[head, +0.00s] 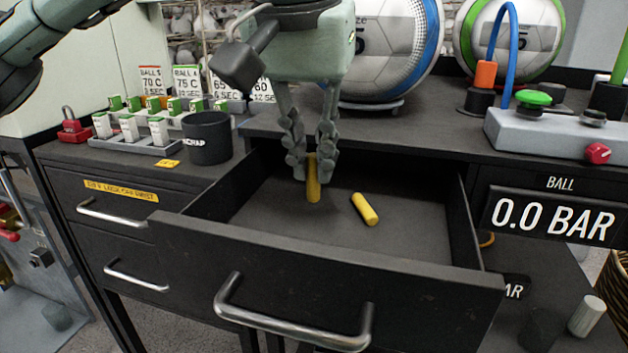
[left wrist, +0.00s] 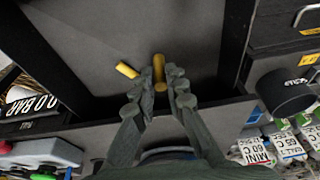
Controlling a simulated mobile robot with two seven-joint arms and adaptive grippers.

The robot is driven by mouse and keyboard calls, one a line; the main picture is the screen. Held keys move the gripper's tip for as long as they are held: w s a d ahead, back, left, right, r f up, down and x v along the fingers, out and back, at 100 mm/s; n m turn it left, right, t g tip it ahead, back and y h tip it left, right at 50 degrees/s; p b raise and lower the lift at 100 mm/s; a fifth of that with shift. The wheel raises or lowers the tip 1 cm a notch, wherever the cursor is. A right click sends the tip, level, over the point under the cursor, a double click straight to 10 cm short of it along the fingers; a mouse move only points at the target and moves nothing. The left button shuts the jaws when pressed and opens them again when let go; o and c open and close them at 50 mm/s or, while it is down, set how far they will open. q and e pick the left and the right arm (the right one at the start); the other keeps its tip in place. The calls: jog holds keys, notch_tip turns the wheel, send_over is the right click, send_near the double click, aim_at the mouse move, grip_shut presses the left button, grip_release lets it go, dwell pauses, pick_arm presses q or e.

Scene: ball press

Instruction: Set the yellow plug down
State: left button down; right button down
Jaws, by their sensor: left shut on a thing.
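One yellow plug (head: 313,186) stands roughly upright between the fingers of my left gripper (head: 311,160), inside the open drawer (head: 330,262). The gripper is shut on its upper part. The plug's lower end is at or just above the drawer floor; I cannot tell whether it touches. In the left wrist view the plug (left wrist: 159,72) shows between the fingertips (left wrist: 163,88). A second yellow plug (head: 365,209) lies on its side on the drawer floor, to the right and apart from the gripper. It also shows in the left wrist view (left wrist: 127,69). My right gripper is not in view.
A black cup (head: 207,140) and a tray of labelled boxes (head: 130,146) stand left of the drawer. Soccer balls (head: 385,45) and a grey control box (head: 555,135) stand behind it. A display (head: 553,217) reads 0.0 BAR. The drawer floor's right side is clear.

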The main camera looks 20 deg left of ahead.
aim_at(311, 175)
pick_arm(q)
jog(key=shift+f, duration=1.6)
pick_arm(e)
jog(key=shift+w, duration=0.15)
pick_arm(q)
jog(key=shift+f, duration=0.1)
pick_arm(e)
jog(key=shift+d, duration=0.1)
pick_arm(q)
jog(key=c, duration=1.6)
grip_release()
jog(key=shift+o, duration=0.2)
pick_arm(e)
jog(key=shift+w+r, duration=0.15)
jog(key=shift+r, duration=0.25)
